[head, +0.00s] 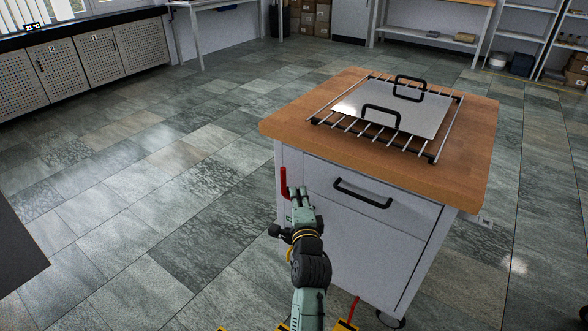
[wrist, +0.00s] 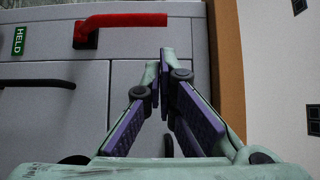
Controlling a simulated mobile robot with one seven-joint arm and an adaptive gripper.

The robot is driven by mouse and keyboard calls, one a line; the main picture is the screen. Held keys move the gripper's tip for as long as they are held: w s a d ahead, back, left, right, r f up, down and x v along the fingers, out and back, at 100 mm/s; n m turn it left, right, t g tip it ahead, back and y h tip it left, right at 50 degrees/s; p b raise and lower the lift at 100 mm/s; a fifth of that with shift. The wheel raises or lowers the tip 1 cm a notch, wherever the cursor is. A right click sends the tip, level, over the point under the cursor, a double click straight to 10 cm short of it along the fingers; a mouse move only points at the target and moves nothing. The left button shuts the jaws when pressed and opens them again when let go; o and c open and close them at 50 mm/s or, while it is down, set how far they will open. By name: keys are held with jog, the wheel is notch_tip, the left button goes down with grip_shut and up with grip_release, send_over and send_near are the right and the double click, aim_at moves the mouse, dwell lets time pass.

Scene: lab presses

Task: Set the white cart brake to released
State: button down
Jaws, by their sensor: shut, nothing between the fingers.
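The white cart (head: 364,238) stands at the right in the head view. Its red brake lever (head: 284,182) is on the front face near the left edge, pointing up. In the wrist view the red lever (wrist: 125,20) lies sideways at the top, with a black pivot at its left end. A green label (wrist: 19,41) reading HELD is beside it. My gripper (head: 298,190) is close to the cart front, just right of the lever. In the wrist view my gripper (wrist: 166,56) has its fingertips together, empty and apart from the lever in the picture.
The cart has a wooden top (head: 466,180) bearing a metal rack and a plate (head: 392,106) with black handles. A black drawer handle (head: 362,193) sticks out right of my gripper. The tiled floor (head: 150,190) to the left is clear.

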jog(key=w+b, duration=0.1)
jog(key=w, duration=0.2)
jog(key=w+b, duration=0.1)
jog(key=w, duration=0.2)
jog(key=w+b, duration=0.1)
jog(key=w, duration=0.3)
jog(key=shift+a, duration=0.4)
jog(key=shift+r, duration=0.1)
jog(key=shift+b, duration=0.3)
